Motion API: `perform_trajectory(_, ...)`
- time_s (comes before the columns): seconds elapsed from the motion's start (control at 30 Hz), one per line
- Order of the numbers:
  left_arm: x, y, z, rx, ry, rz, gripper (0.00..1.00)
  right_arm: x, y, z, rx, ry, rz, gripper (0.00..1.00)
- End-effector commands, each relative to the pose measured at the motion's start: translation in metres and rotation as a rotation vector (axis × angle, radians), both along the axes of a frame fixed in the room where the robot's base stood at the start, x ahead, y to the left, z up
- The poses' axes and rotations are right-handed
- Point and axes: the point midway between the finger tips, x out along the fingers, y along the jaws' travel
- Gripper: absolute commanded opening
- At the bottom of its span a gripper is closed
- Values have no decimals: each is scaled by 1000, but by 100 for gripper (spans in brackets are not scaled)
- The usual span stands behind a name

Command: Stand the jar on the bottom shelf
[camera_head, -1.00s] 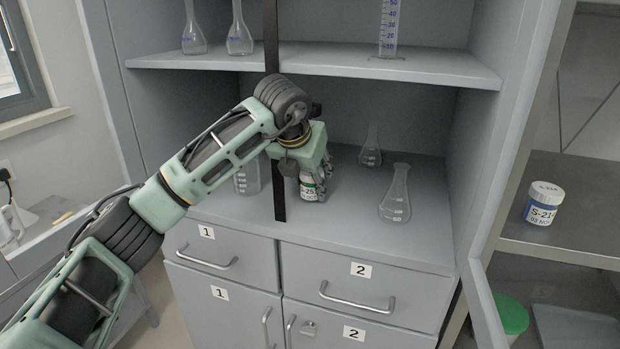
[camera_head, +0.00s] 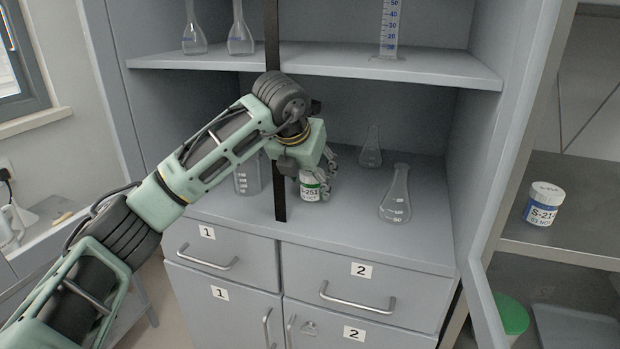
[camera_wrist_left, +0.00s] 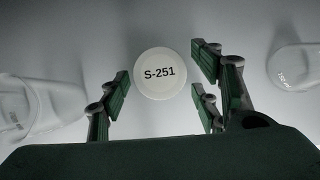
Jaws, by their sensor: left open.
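The jar (camera_head: 311,189) is small and white with a green and white label reading S-251. It stands upright on the bottom shelf (camera_head: 345,222) of the open cabinet. In the left wrist view its round white lid (camera_wrist_left: 160,74) faces the camera between the spread fingers. My left gripper (camera_head: 316,172) is just above and around the jar's top, and its fingers (camera_wrist_left: 163,85) are open, with gaps to the lid on both sides. The gripper hides part of the jar in the head view. My right gripper is not in view.
A conical flask (camera_head: 396,195) stands right of the jar, and another flask (camera_head: 371,148) behind it. A beaker (camera_head: 247,176) stands to the left. A dark vertical strip (camera_head: 280,205) runs close in front. Another jar (camera_head: 542,204) stands outside at right.

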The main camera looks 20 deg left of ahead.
Motion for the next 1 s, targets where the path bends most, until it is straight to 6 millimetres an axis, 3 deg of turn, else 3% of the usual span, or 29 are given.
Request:
perform_trajectory(0.2, -20, 1, 36, 0, -6, 0, 58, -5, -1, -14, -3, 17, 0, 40)
perform_trajectory(0.4, -33, 2, 54, -1, -3, 1, 58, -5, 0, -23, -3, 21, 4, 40)
perform_trajectory(0.83, -36, 0, 56, -5, -1, -4, 58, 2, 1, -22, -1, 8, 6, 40)
perform_trajectory(1.0, -36, -26, 39, -68, 10, -77, 58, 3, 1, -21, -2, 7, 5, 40)
